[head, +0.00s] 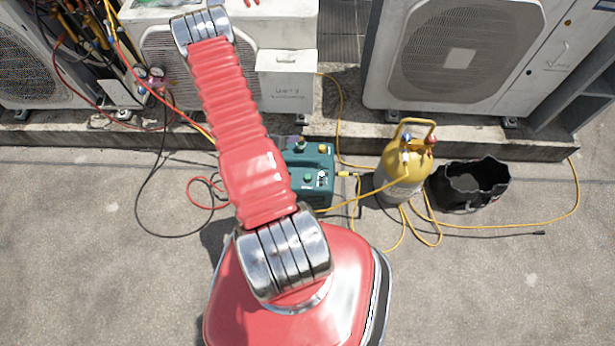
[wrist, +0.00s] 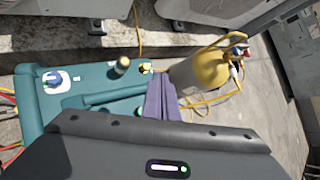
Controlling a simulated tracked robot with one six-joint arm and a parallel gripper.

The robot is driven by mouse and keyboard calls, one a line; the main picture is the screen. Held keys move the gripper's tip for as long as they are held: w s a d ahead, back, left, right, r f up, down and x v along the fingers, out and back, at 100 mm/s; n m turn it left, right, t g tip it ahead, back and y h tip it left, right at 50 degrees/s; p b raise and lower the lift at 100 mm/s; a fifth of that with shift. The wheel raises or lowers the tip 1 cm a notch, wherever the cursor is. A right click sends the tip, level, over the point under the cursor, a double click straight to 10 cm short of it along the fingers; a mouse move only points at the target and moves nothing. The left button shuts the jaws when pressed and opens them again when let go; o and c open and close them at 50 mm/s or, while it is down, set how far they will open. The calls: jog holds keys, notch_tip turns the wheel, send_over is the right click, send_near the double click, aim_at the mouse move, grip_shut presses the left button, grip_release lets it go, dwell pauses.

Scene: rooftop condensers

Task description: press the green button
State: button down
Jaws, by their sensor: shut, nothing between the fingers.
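A teal machine (head: 318,160) stands on the ground beside the ledge, partly hidden by my arm. A small round green part (head: 308,179), perhaps the green button, shows on it in the head view. In the wrist view the teal machine (wrist: 95,72) fills the left, with a blue knob (wrist: 52,78) on a white plate and a dark green, pale-topped cap (wrist: 122,65). My gripper (wrist: 161,82) has its purple fingers together and empty, in front of the machine's right part. I cannot tell whether they touch it.
A yellow cylinder (head: 400,168) with blue and red valves stands right of the machine, a black bucket (head: 470,184) beyond it. Yellow hoses (head: 500,226) lie on the ground. Condenser units (head: 465,60) line the back ledge. Open ground (head: 480,290) lies at front right.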

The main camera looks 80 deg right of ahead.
aim_at(305, 178)
jog(key=s+a+f+n, duration=0.2)
jog(key=s+f, duration=0.3)
jog(key=f, duration=0.5)
jog(key=shift+s+a+n+y, duration=0.3)
jog(key=shift+s+a+y, duration=0.1)
jog(key=shift+a, duration=0.1)
jog(key=shift+f, duration=0.1)
jog(key=shift+f, duration=4.25)
jog(key=shift+f, duration=1.15)
jog(key=shift+w+r, duration=0.1)
jog(key=shift+r, duration=1.1)
jog(key=shift+r, duration=0.15)
